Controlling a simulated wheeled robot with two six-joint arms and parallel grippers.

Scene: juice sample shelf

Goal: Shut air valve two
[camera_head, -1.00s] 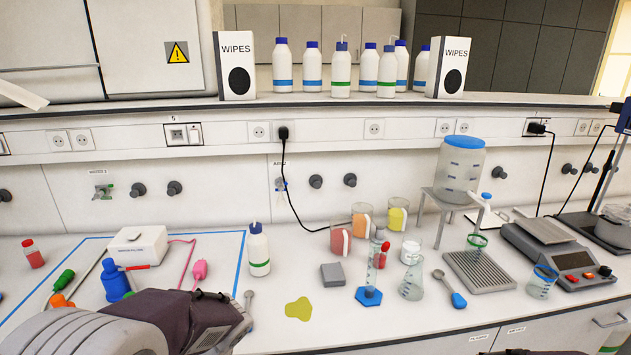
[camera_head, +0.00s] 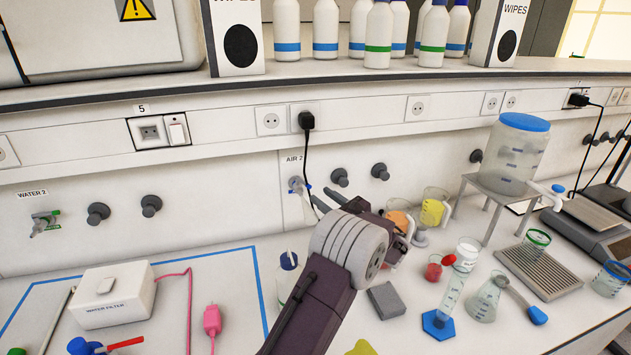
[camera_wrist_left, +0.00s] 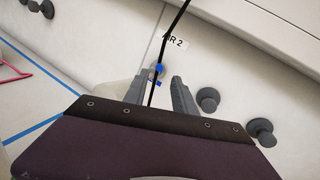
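Air valve two (camera_head: 297,184) is a small wall tap with a blue handle under the AIR 2 label (camera_head: 292,159). In the left wrist view the valve (camera_wrist_left: 158,69) shows between and beyond my fingertips, partly behind a black cable. My left gripper (camera_head: 322,200) is just right of and below the valve, pointing at the wall. In the left wrist view the left gripper (camera_wrist_left: 160,84) has its two grey fingers apart. No contact with the valve can be seen. The exact angle of the handle is too small to tell. My right gripper is not in view.
A black cable (camera_head: 306,160) hangs from a wall plug past the valve, between my fingers in the wrist view. Dark round knobs (camera_head: 340,178) sit right of the valve. A bottle (camera_head: 288,262), beakers (camera_head: 433,208) and a grey block (camera_head: 386,300) stand near my arm.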

